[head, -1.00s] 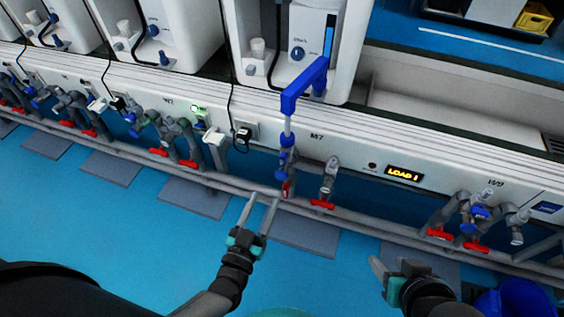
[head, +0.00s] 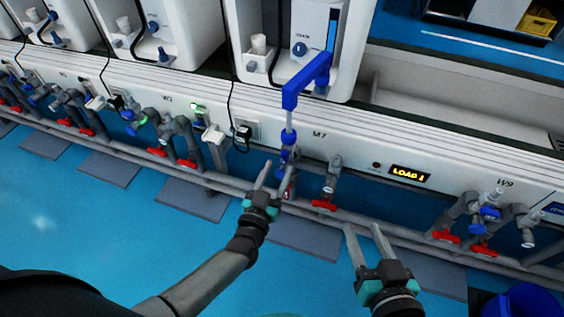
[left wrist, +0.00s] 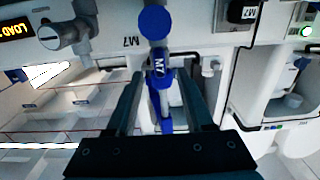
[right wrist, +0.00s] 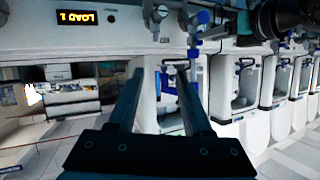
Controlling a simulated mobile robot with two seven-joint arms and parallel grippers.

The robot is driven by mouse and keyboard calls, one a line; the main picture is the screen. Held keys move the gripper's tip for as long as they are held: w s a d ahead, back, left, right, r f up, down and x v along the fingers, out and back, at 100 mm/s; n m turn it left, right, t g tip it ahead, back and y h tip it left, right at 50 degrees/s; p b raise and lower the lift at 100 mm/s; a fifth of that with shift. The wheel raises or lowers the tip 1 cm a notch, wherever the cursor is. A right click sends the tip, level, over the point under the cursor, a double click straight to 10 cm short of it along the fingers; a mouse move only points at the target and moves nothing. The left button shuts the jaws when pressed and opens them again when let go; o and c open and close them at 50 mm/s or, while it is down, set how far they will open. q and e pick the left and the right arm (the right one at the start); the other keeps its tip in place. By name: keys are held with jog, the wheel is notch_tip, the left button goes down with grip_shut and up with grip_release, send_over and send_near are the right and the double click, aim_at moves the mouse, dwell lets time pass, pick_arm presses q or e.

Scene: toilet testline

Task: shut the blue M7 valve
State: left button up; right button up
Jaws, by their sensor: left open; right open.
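The blue M7 valve (head: 287,155) sits on the pipe under the M7 label, below a tall blue bent lever arm (head: 307,83). In the left wrist view, its blue part marked M7 (left wrist: 158,76) shows between the fingers, with a round blue part (left wrist: 154,22) beyond. My left gripper (head: 277,177) is open with its fingertips close around the lower valve area in the head view; contact cannot be told. My right gripper (head: 363,229) is open and empty, lower right, apart from the pipes.
A grey tap with a red handle (head: 324,205) stands just right of the M7 valve. A long grey pipe (head: 390,230) runs along the bench front. W9 taps with red handles (head: 446,236) are at the right. The blue floor (head: 70,220) is clear.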

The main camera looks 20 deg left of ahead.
aim_at(283, 159)
pick_arm(q)
jog(key=shift+w+b, duration=0.4)
jog(key=shift+w, duration=0.7)
jog(key=shift+w+d+b, duration=0.1)
jog(key=shift+w+b, duration=0.25)
jog(key=shift+w, duration=0.5)
pick_arm(e)
jog(key=shift+s+a+r+m+t+y, duration=0.15)
jog(key=shift+s+a+r+t+y, duration=0.15)
jog(key=shift+a+r+t, duration=0.35)
jog(key=shift+s+a+r+m+t+y, duration=0.15)
jog(key=shift+s+a+r+t+y, duration=0.15)
jog(key=shift+t, duration=0.65)
jog(key=shift+w, duration=0.1)
pick_arm(q)
jog(key=shift+c, duration=0.2)
grip_shut()
